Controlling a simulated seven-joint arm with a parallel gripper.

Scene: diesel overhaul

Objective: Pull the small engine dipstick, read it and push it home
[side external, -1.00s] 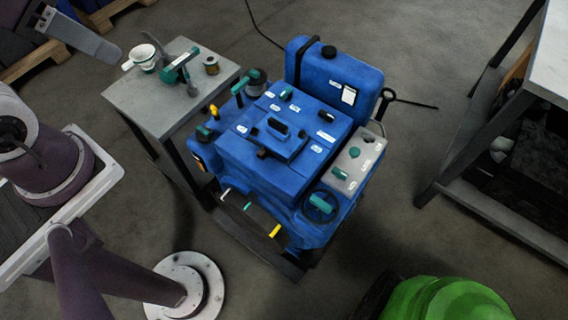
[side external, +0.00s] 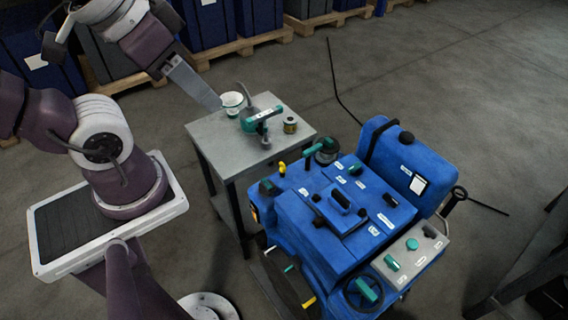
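The blue engine (side external: 330,215) stands right of centre in the side external view. A yellow-topped piece (side external: 282,168) stands upright at its left rear side. Another yellow handle (side external: 308,303) sticks out low at its front. Which of these is the dipstick I cannot tell; no label is readable. My gripper (side external: 214,102) is at the upper left, a grey flat shape pointing down towards the small grey table, apart from the engine. Its fingers are not distinct, and I see nothing held in it.
The small grey table (side external: 215,133) left of the engine bears a white bowl (side external: 232,101), a green-handled tool (side external: 262,117) and a small can (side external: 290,125). A blue tank (side external: 408,160) rises behind the engine. A dark bench frame (side external: 520,265) stands at the right. Pallets line the back.

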